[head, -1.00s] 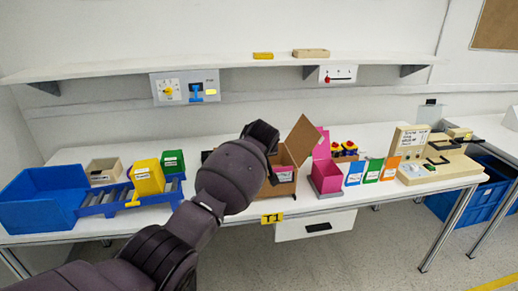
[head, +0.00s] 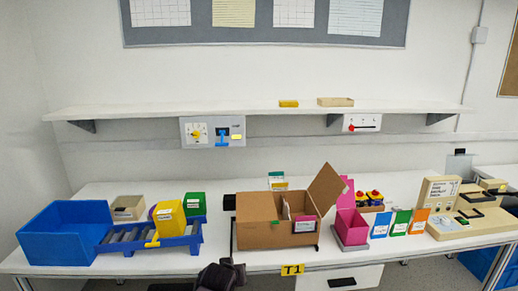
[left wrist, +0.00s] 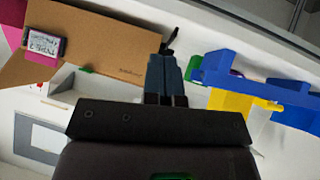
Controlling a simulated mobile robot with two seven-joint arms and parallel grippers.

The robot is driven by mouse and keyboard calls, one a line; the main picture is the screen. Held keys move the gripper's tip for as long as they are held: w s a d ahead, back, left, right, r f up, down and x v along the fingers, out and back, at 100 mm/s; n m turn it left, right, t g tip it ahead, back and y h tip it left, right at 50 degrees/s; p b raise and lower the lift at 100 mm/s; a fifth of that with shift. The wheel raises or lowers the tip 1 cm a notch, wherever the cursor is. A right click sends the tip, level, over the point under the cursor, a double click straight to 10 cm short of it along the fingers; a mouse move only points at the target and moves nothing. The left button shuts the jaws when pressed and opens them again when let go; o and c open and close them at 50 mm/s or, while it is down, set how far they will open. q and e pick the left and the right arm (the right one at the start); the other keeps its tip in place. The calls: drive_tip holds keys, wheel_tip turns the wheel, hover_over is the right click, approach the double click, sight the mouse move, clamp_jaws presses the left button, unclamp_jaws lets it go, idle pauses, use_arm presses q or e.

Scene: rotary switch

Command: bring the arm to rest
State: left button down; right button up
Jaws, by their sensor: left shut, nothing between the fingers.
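My left arm (head: 222,275) shows only as a dark piece at the bottom edge of the head view, in front of the table. In the left wrist view my left gripper (left wrist: 166,88) has its two dark fingers together, with nothing between them. The fingers are apart from the switches. The grey switch panel (head: 212,141) on the wall under the shelf carries a yellow rotary knob (head: 195,134) on a white dial and a blue handle. My right gripper is not in view.
A cardboard box (head: 258,222) stands open at mid-table, with a blue bin (head: 65,235) and blue roller track (head: 125,241) to its left. A pink box (head: 350,228) and several coloured cards stand to its right. A white panel (head: 361,123) with a red slider hangs right.

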use_arm(q)
drive_tip(key=s+a+f, duration=0.6)
drive_tip(key=s+a, duration=0.1)
drive_tip(key=s, duration=0.1)
drive_tip(key=s+a+f+m+t+y, duration=0.1)
drive_tip(key=s+a, duration=0.5)
drive_tip(key=s, duration=0.7)
drive_tip(key=s+a+f+t, duration=0.1)
drive_tip(key=s+a, duration=0.6)
drive_tip(key=s, duration=0.6)
drive_tip(key=shift+s+m+y, duration=0.4)
